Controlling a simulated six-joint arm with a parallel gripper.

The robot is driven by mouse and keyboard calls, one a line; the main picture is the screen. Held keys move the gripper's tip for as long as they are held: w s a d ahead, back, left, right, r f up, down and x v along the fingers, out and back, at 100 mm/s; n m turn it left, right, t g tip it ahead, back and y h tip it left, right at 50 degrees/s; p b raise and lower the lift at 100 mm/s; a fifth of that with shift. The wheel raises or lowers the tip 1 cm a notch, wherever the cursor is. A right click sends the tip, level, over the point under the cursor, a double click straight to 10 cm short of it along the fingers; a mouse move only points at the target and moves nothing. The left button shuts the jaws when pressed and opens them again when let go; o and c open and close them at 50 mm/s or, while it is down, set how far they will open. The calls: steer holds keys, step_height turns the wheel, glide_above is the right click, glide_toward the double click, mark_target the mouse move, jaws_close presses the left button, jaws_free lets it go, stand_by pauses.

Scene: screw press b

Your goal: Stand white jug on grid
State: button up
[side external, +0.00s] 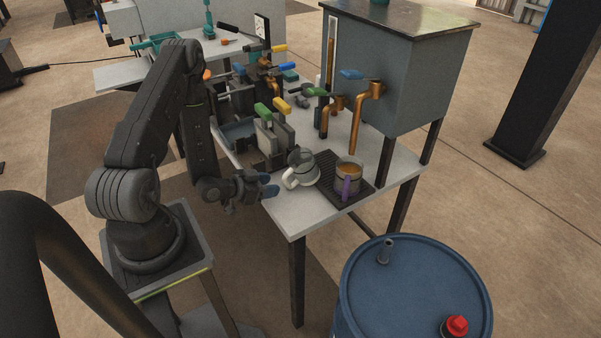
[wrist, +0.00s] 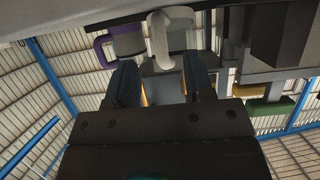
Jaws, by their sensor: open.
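The white jug (side external: 303,166) stands upright on the table (side external: 290,216), just left of the dark grid (side external: 335,197). Its white handle points toward my gripper. My gripper (side external: 268,185) is open and empty, left of the jug and a short gap from the handle. In the wrist view my gripper's fingers (wrist: 160,84) are spread, and the jug's handle (wrist: 158,42) shows ahead, roughly in line with the gap between them. A grey mug (side external: 349,170) with a purple handle and brown contents stands on the grid; it also shows in the wrist view (wrist: 127,42).
A large grey tank (side external: 400,85) with copper taps (side external: 366,105) stands behind the grid. Vises and tools with green and yellow handles (side external: 273,110) crowd the table left of the tank. A blue barrel (side external: 415,290) stands on the floor in front. The table's near corner is bare.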

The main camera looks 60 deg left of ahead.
mark_target(287, 189)
steer(key=x, duration=0.6)
steer(key=shift+w+f, duration=0.15)
steer(key=shift+w, duration=0.1)
jaws_close()
